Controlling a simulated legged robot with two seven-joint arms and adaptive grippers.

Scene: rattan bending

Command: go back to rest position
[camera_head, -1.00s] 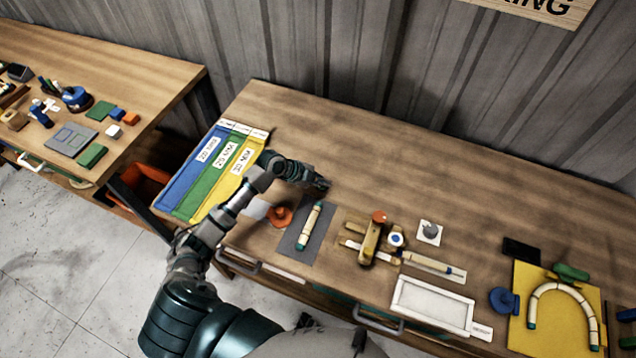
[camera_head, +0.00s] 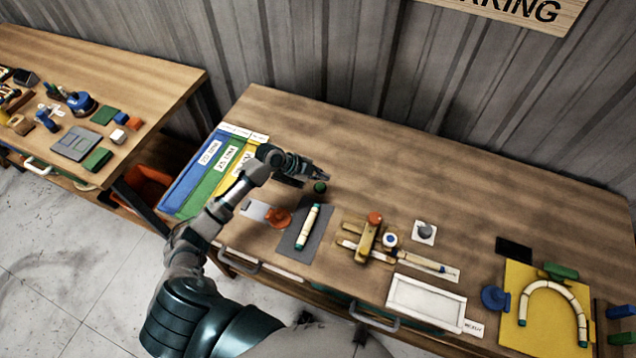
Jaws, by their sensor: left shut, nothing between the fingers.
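My left gripper (camera_head: 316,173) is shut and empty. It hangs above the workbench (camera_head: 420,170), just right of the yellow strip of the colour-banded board (camera_head: 212,172). A small dark green round thing (camera_head: 320,187) shows just below its fingertips; I cannot tell whether they touch. A short rattan piece (camera_head: 308,227) with teal ends lies on a dark grey mat (camera_head: 291,238), in front of the gripper and apart from it. My right gripper is not in view.
An orange round object (camera_head: 277,217) lies close to my left forearm. A wooden jig (camera_head: 367,238), a white tray (camera_head: 427,300) and a yellow board (camera_head: 515,335) with a bent rattan arch (camera_head: 527,291) stand to the right. The bench's back strip is clear.

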